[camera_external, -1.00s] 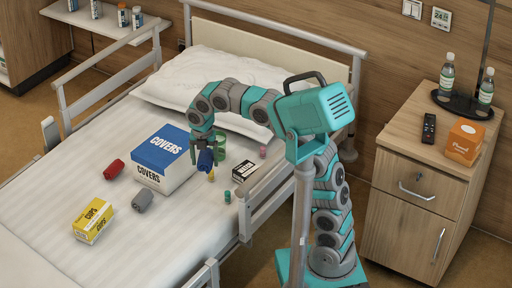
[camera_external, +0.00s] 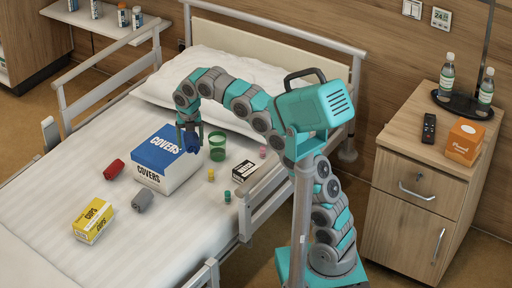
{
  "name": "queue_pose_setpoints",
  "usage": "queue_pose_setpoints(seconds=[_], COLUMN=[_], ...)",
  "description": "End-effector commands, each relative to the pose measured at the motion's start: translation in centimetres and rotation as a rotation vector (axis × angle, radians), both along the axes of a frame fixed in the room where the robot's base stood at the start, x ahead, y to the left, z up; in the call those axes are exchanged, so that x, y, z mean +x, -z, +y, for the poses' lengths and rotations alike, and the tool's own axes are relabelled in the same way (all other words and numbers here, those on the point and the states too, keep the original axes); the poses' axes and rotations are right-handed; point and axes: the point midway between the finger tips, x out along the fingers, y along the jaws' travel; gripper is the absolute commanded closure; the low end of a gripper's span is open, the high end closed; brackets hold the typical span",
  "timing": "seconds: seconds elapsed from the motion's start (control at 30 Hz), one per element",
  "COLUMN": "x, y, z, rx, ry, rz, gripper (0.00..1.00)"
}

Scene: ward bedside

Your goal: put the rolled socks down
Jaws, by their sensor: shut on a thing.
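My gripper (camera_external: 187,143) is shut on the blue rolled socks (camera_external: 192,145). They show at the right end of the blue and white COVERS box (camera_external: 162,170) on the bed. Whether the socks touch the box top or hang just above it, I cannot tell. The gripper partly hides the socks, and the blue lid behind is of a like colour. A red roll (camera_external: 114,169) and a grey roll (camera_external: 142,202) lie on the bed left of and in front of the box.
A green cup (camera_external: 217,147) stands right of the box. Small bottles (camera_external: 227,196), a white and black box (camera_external: 244,171) and a yellow CUPS box (camera_external: 93,220) are on the bed (camera_external: 160,250). Bed rails run along both sides. The bed's front part is clear.

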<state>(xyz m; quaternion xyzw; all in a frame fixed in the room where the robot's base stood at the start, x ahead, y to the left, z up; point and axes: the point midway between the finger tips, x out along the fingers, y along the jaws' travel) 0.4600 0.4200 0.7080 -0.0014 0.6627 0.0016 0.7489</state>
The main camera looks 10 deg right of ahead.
Motion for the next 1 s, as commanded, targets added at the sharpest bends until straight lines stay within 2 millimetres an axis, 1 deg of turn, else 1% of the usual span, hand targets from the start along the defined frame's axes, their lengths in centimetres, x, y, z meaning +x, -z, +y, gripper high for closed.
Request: queue_pose_setpoints(seconds=[0.03,0.2,0.4,0.53,0.83,1.0], x=[0.6,2.3,4.0,4.5,5.0,4.9], y=[0.1,0.3,0.5,0.6,0.6,1.7], z=[0.6,2.2,3.7,4.2,4.6,4.5], rx=[0.000,0.000,0.000,-0.001,0.001,-0.004], ry=[-0.001,-0.001,-0.001,0.000,0.000,0.000], rz=[0.001,0.002,0.001,0.002,0.000,0.004], gripper=[0.73,0.73,0.73,0.73,0.73,0.73])
